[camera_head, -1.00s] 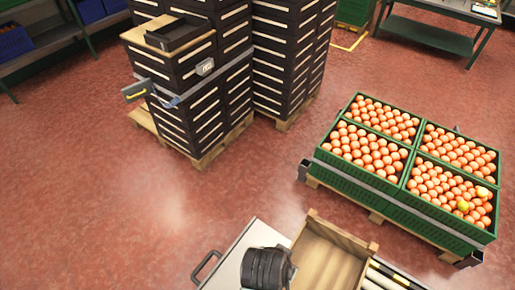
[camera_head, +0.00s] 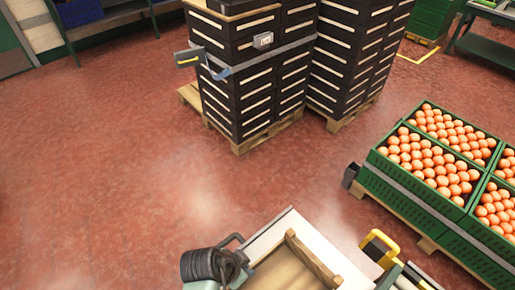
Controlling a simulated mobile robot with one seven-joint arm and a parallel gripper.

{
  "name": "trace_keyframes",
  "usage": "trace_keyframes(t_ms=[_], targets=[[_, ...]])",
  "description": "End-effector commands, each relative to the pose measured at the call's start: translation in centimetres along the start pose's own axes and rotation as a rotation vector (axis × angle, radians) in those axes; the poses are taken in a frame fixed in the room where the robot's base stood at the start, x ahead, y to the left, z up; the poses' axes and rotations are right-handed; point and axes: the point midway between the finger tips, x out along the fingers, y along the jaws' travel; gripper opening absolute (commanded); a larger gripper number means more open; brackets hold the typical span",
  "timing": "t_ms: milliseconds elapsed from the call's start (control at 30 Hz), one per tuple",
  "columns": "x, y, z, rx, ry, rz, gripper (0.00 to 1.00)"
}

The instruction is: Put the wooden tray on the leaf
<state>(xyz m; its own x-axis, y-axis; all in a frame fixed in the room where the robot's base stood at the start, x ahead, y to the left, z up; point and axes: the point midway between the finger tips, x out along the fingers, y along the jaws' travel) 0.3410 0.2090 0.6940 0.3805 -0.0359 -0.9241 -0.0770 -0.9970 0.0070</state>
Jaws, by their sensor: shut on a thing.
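The wooden tray (camera_head: 313,259) is a shallow light-wood box at the bottom edge, partly cut off by the frame. It lies over or on a pale, flat surface (camera_head: 269,234) with a dark handle at its left; this may be the leaf, but I cannot tell for sure. My gripper (camera_head: 240,270), beside black ribbed coils, is at the tray's left side and shut on it. The fingertips are mostly hidden. I cannot tell whether the tray touches the surface below.
A yellow-handled item (camera_head: 381,244) stands right of the tray. Strapped stacks of black crates (camera_head: 250,85) stand on pallets at the back. Red floor (camera_head: 130,170) is open at left and centre.

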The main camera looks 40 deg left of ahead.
Motion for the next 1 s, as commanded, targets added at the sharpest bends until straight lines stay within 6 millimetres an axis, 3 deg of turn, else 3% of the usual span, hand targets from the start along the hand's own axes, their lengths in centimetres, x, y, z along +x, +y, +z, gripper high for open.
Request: trace_keyframes(t_ms=[100, 433, 833, 900, 1000], targets=[[2.0, 0.0, 0.8, -0.003, 0.0, 0.0, 0.0], [5.6, -0.1, 2.3, -0.002, 0.0, 0.0, 0.0], [6.3, 0.0, 2.5, 0.0, 0.001, -0.001, 0.0], [6.3, 0.0, 2.5, 0.0, 0.0, -0.001, 0.18], [6.3, 0.0, 2.5, 0.0, 0.0, -0.001, 0.36]])
